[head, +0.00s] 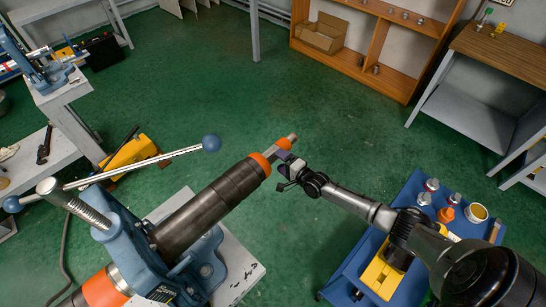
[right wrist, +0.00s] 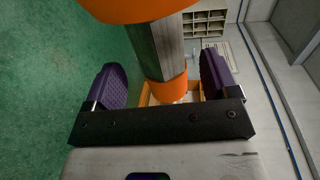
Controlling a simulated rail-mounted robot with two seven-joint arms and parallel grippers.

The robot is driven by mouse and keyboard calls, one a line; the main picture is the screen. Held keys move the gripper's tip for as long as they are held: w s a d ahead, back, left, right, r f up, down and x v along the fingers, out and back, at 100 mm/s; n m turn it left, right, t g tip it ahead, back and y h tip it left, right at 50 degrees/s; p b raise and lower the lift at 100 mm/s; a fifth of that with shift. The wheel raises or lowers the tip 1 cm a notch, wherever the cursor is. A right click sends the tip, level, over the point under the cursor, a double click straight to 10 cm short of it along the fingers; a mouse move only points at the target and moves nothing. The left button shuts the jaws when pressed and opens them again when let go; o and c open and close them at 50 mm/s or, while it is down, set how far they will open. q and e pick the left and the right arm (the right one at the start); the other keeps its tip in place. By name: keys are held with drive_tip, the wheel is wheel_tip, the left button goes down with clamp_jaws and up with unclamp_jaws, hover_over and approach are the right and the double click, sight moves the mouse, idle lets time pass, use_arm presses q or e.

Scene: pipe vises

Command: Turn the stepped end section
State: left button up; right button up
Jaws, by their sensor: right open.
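A dark pipe (head: 212,205) is clamped in a blue vise (head: 130,235) and points up to the right. Its stepped end section (head: 272,153) has an orange ring, a grey middle, a second orange ring and a small pale tip. My right gripper (head: 284,157) is open at this end section. In the right wrist view the grey part (right wrist: 160,48) and orange ring (right wrist: 167,90) lie between the two purple fingers of the gripper (right wrist: 162,82). A gap shows on both sides, so neither finger appears to touch. My left gripper is not in view.
The vise handle (head: 150,165), with blue ball ends, sticks out above the pipe. A blue cart (head: 345,275) with several small cans stands at the lower right. Wooden shelves (head: 372,45) and a workbench (head: 505,48) are at the back. Green floor is clear beyond the pipe.

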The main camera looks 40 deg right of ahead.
sight(273, 156)
drive_tip(key=w, duration=0.2)
drive_tip(key=w+b, duration=0.1)
drive_tip(key=w, duration=0.1)
drive_tip(key=shift+f, duration=0.3)
drive_tip(key=shift+w, duration=0.45)
drive_tip(key=shift+a, duration=0.1)
drive_tip(key=c, duration=0.9)
drive_tip(key=shift+f+b, duration=0.2)
drive_tip(key=shift+b, duration=0.3)
drive_tip(key=t+b, duration=0.2)
drive_tip(key=b, duration=0.2)
drive_tip(key=t+b, duration=0.2)
drive_tip(key=b, duration=0.3)
drive_tip(key=t+b, duration=0.2)
drive_tip(key=b, duration=0.3)
drive_tip(key=shift+f, duration=0.3)
drive_tip(key=shift+r+t+b, duration=0.15)
drive_tip(key=shift+t+b, duration=0.15)
drive_tip(key=shift+b, duration=0.6)
drive_tip(key=shift+r, duration=0.15)
